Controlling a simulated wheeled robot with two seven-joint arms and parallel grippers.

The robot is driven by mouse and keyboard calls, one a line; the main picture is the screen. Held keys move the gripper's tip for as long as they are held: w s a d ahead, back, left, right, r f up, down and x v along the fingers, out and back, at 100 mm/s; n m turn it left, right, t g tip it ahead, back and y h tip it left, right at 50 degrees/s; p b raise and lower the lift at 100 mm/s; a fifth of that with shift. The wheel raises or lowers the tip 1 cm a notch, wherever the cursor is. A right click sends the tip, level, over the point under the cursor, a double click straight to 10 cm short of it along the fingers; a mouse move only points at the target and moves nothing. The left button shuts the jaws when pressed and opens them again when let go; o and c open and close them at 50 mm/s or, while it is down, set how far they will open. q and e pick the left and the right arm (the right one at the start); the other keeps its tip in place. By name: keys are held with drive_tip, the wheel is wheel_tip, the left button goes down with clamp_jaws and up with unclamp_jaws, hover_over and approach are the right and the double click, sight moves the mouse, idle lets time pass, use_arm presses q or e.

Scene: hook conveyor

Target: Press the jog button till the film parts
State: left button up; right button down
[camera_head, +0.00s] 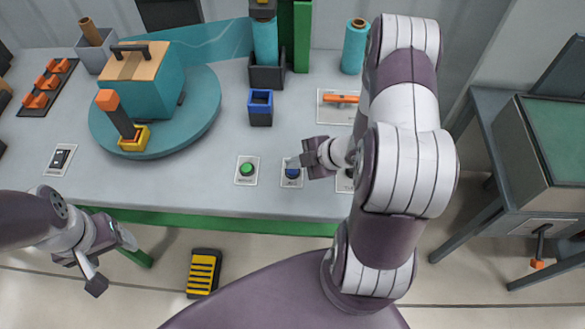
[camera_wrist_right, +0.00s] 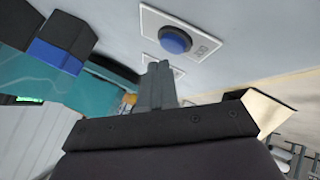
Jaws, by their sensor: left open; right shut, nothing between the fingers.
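The blue jog button (camera_head: 292,173) sits on a white plate at the table's front edge. It also shows in the right wrist view (camera_wrist_right: 174,39). My right gripper (camera_head: 296,163) is shut and empty, close to the button in the head view. In the wrist view its fingertips (camera_wrist_right: 158,68) lie beside the button, with a visible gap. Teal film (camera_head: 215,42) stretches from the upright roll (camera_head: 265,42) to the wrapped box (camera_head: 140,78) on the round turntable (camera_head: 203,105), and looks unbroken. My left gripper (camera_head: 113,265) is open and empty, in front of the table.
A green button (camera_head: 246,170) is left of the jog button. A black switch (camera_head: 60,158) is further left. A spare roll (camera_head: 355,47) stands behind.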

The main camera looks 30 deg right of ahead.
sight(296, 172)
idle(0.3)
drive_tip(key=shift+f, duration=0.45)
drive_tip(key=shift+f+b, duration=0.45)
drive_tip(key=shift+b, duration=0.1)
idle(0.4)
drive_tip(key=shift+r+p, duration=0.85)
drive_tip(key=shift+r, duration=0.05)
wheel_tip(296, 172, up, 5)
drive_tip(key=p, duration=0.5)
